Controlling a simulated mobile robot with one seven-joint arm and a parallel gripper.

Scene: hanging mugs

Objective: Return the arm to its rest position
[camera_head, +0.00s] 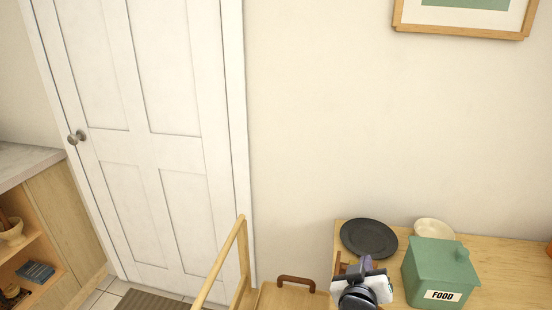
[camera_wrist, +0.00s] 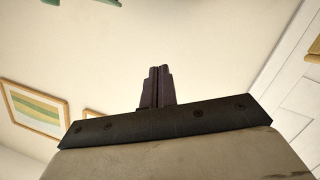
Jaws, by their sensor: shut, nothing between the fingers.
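My gripper (camera_wrist: 159,70) shows in the wrist view with its two dark fingers together and nothing between them. In the head view my gripper (camera_head: 367,264) is at the lower middle right, in front of the wooden table (camera_head: 500,258) and left of the green box. Most of my arm is out of view below. No mug is clearly visible in either view.
A green FOOD box (camera_head: 440,272), a dark plate (camera_head: 368,238) and a pale bowl (camera_head: 434,231) stand on the table. A wooden rail (camera_head: 220,262) and a tray-like handle (camera_head: 296,282) are to the left. A white door (camera_head: 150,140) stands behind.

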